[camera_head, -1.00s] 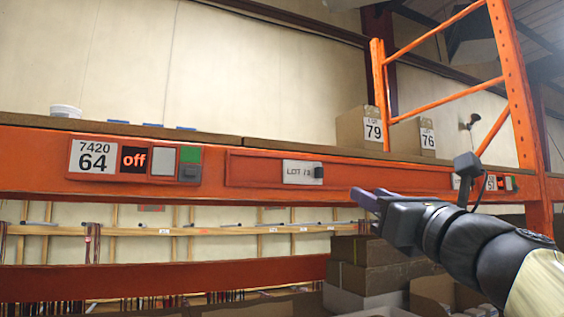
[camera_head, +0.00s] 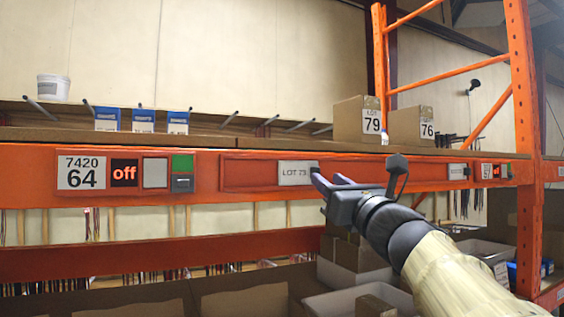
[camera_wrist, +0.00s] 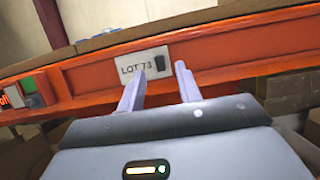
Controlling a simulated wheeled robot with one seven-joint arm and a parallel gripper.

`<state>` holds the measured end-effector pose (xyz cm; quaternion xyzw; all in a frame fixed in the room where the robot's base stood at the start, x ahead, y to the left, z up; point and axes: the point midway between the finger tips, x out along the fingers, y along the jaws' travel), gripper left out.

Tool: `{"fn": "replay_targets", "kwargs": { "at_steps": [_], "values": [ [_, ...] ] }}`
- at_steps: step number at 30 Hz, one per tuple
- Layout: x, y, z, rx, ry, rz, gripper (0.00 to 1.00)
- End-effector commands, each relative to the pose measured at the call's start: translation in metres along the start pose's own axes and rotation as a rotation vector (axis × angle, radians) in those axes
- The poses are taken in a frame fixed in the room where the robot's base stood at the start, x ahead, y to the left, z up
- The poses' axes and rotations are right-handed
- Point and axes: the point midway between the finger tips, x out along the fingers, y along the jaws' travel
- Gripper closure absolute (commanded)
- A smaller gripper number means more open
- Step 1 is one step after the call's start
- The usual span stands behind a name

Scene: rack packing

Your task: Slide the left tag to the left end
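The left tag (camera_head: 296,173), a white plate printed "LOT 73", sits in the long recessed orange rail (camera_head: 248,173) on the beam, away from the rail's left end. It also shows in the wrist view (camera_wrist: 142,65), with a dark knob (camera_wrist: 160,62) at its right side. My gripper (camera_head: 326,179) is at the tag's right end. In the wrist view my gripper (camera_wrist: 160,72) is open, its two pale purple fingers apart with the knob seen between them. I cannot tell whether the fingers touch the tag. A second white tag (camera_head: 458,171) is farther right on the beam.
Left of the rail is a panel with a "7420 64" label (camera_head: 82,172), an "off" display (camera_head: 124,173) and a green patch (camera_head: 182,162). Boxes 79 (camera_head: 357,122) and 76 (camera_head: 409,127) stand on the shelf above. Bins and cartons (camera_head: 340,298) are below.

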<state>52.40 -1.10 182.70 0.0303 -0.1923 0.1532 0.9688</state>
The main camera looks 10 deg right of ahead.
Motion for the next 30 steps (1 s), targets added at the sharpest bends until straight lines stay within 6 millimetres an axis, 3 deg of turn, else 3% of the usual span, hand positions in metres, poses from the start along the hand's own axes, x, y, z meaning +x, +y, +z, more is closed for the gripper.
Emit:
{"fn": "replay_targets", "kwargs": {
  "at_steps": [6,17,23,30],
  "values": [
    [0.033,0.000,0.003,0.002,0.000,0.001,0.65],
    [0.039,0.000,0.000,0.000,0.000,0.000,0.65],
    [0.039,0.000,0.000,0.000,0.000,0.000,1.00],
    [0.039,0.000,0.000,0.000,0.000,-0.001,1.00]
  ]
}}
